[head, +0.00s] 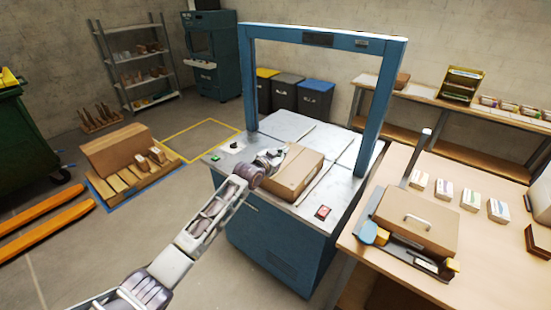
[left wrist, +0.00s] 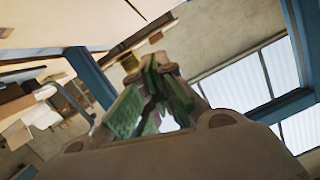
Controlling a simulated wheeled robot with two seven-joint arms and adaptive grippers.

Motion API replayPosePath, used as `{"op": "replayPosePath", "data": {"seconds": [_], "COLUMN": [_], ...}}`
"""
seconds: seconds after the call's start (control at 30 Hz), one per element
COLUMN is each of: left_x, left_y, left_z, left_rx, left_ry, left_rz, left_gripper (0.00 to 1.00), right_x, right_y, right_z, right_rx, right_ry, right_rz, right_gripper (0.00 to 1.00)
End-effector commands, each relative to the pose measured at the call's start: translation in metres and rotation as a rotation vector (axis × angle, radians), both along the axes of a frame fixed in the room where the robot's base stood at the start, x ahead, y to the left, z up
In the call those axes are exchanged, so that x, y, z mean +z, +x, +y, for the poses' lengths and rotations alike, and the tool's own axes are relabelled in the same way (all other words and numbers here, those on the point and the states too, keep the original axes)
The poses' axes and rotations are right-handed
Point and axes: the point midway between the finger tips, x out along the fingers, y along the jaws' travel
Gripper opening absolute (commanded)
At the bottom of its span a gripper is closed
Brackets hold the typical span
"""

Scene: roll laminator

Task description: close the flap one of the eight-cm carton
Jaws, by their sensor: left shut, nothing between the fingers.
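The brown carton (head: 303,172) stands on the metal top of the blue strapping-type machine (head: 275,227). Its top looks mostly flat in the head view, and I cannot tell which flap is flap one or how far it is folded. My left gripper (head: 272,158) is at the carton's left upper edge, shut and empty; I cannot tell whether it touches the cardboard. In the left wrist view its green-padded fingers (left wrist: 153,95) are together. A pale tan surface fills the upper left there, too blurred to name surely. My right gripper is not in view.
A blue arch (head: 325,40) rises over the machine around the carton area. A wooden table (head: 390,268) on the right holds a brown case (head: 415,222) and several small boxes.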

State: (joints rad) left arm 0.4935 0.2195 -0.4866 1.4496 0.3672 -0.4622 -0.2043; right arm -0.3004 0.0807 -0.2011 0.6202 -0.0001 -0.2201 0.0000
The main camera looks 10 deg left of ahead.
Motion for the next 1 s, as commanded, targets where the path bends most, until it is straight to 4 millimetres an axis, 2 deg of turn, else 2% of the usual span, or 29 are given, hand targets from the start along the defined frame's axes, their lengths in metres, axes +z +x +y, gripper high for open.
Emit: {"op": "replayPosePath", "data": {"seconds": [0.6, 1.0], "left_x": [0.01, 0.012], "left_y": [-0.038, -0.041], "left_z": [0.021, 0.022], "left_rx": [0.0, 0.0], "left_ry": [0.001, 0.0], "left_rz": [0.0, 0.001], "left_gripper": [0.0, 0.0], "right_x": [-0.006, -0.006], "right_y": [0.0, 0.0], "right_z": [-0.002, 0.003], "right_rx": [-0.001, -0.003], "right_ry": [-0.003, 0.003], "right_rz": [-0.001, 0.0], "right_gripper": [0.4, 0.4]}}
